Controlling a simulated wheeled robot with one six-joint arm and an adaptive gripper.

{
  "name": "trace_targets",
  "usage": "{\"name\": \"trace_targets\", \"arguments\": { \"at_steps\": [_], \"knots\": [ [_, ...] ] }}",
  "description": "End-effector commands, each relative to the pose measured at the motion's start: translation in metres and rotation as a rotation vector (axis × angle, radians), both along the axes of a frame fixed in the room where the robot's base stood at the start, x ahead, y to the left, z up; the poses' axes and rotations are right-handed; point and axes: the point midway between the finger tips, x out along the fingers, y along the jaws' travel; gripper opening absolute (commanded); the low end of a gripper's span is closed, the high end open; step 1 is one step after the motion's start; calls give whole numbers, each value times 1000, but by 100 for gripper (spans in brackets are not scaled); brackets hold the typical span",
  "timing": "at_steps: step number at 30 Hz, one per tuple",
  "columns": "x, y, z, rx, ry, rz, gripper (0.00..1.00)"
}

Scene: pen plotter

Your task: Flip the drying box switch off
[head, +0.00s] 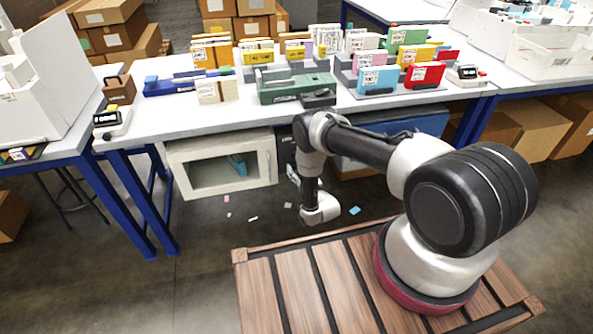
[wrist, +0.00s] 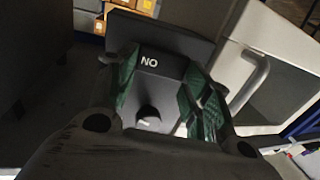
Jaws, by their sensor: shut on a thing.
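The drying box (head: 178,166) is a white cabinet with a window, under the worktable, and a dark panel (head: 287,150) stands at its right. In the wrist view its white door and handle (wrist: 250,82) show at the right. The switch (wrist: 150,62) is a dark block with letters that read "NO" in this view, which may be "ON" upside down. My gripper (wrist: 160,78) has its green-padded fingers on both sides of this block, shut on it. A round knob (wrist: 148,114) sits on a grey face just below. My arm partly hides the gripper in the head view.
The worktable (head: 150,115) above holds a green device (head: 295,88), coloured card stacks and black-topped units. Blue table legs (head: 140,205) stand left of the box. Small paper scraps (head: 354,210) lie on the floor. A slatted wooden platform (head: 300,290) is in front.

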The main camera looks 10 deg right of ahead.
Motion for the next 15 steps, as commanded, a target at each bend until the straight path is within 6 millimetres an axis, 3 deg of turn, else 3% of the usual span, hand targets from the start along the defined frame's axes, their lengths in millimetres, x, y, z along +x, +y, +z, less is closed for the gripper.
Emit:
{"name": "trace_targets", "arguments": {
  "at_steps": [6, 7, 10, 15],
  "knots": [
    [1, 1, 1, 0, -2, 1, 26],
    [1, 1, 1, 0, -2, 1, 52],
    [1, 1, 1, 0, -2, 0, 70],
    [0, 1, 0, 0, -1, 0, 71]
  ]
}}
